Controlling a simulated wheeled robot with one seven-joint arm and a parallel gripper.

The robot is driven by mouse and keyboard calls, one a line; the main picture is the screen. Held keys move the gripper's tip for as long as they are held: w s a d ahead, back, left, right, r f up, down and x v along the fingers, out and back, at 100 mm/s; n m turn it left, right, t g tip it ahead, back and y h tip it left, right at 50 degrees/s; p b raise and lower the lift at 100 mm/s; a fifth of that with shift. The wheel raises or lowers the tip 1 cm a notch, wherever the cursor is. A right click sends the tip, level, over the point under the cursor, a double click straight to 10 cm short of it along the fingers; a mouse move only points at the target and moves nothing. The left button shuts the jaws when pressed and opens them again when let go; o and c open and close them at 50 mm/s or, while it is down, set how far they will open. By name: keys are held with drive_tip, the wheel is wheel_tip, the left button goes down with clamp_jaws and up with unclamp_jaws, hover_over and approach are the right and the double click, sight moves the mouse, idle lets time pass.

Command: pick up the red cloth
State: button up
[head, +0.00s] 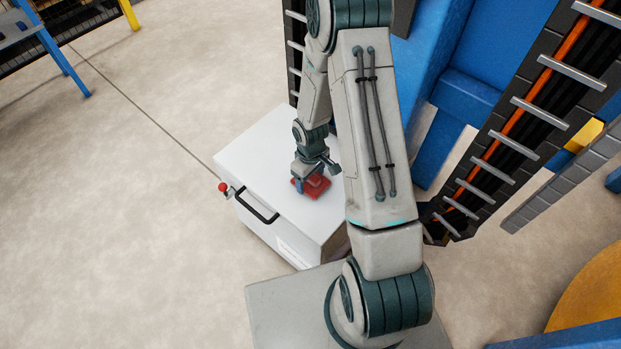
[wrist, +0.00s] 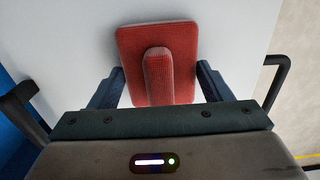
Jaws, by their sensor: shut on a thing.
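The red cloth (head: 318,187) is on the white top of a box-like cabinet in the head view. In the wrist view the red cloth (wrist: 181,62) is a flat square pad with a raised ridge along its middle. My gripper (head: 311,182) is right over it, pointing down. In the wrist view the fingers of my gripper (wrist: 160,88) reach to both sides of the cloth and are shut on it. The fingertips are partly hidden by the cloth. I cannot tell whether the cloth still touches the top.
The white cabinet (head: 250,150) has a black handle (head: 258,208) and a red-knobbed lever (head: 223,187) on its front left. Blue machinery (head: 465,95) and cable chains (head: 525,110) stand close behind and right. The floor at left is open.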

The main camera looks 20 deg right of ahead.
drive_tip(key=shift+r, duration=0.15)
wheel_tip(320, 180, up, 4)
drive_tip(key=shift+r+p, duration=0.2)
drive_tip(key=shift+p, duration=0.4)
drive_tip(key=s+d+r+p, duration=0.2)
drive_tip(key=s+d+r, duration=0.3)
drive_tip(key=d, duration=0.5)
drive_tip(key=shift+d+r, duration=0.25)
drive_tip(key=shift+r, duration=0.45)
drive_tip(key=shift+o, duration=0.5)
drive_tip(key=shift+w, duration=0.1)
